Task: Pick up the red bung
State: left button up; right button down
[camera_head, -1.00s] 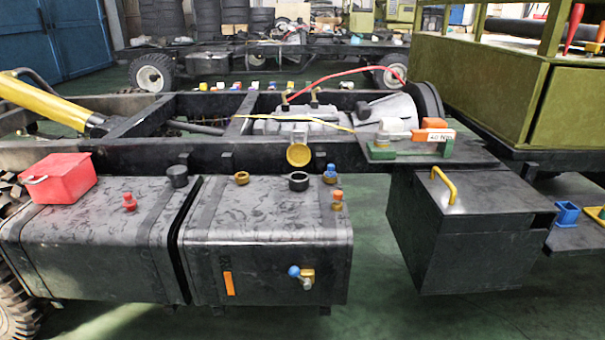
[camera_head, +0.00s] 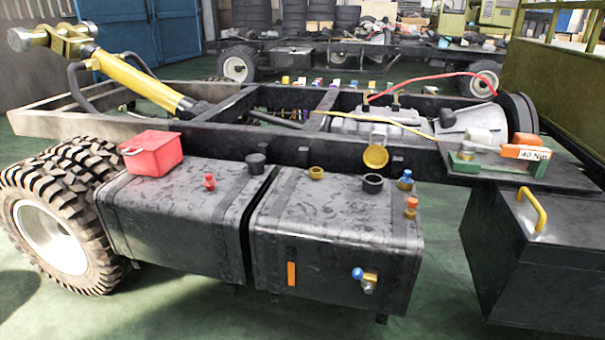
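The red bung (camera_head: 210,182) is a small red knobbed plug. It stands upright on top of the left black tank (camera_head: 165,225), to the right of a red box (camera_head: 152,153) and in front of a black cap (camera_head: 256,163). Nothing covers it. Neither of my grippers shows in the head view.
The right tank (camera_head: 335,235) carries a brass fitting (camera_head: 316,173), a black ring (camera_head: 373,184), and blue (camera_head: 405,180) and orange-topped (camera_head: 411,207) fittings. A large tyre (camera_head: 60,215) stands at left. A black box with a yellow handle (camera_head: 532,209) is at right. Green floor in front is clear.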

aim_at(210, 183)
jog(key=j+z, duration=0.15)
jog(key=z, duration=0.45)
jog(key=j+z, duration=0.35)
jog(key=j, duration=0.2)
jog(key=k+j+z, duration=0.1)
jog(key=j+z, duration=0.2)
jog(key=j, duration=0.2)
jog(key=k+j, duration=0.1)
jog(key=j, duration=0.3)
jog(key=j+z, duration=0.15)
jog(key=j, duration=0.2)
jog(key=k+j, duration=0.15)
jog(key=j, duration=0.2)
jog(key=z, duration=0.05)
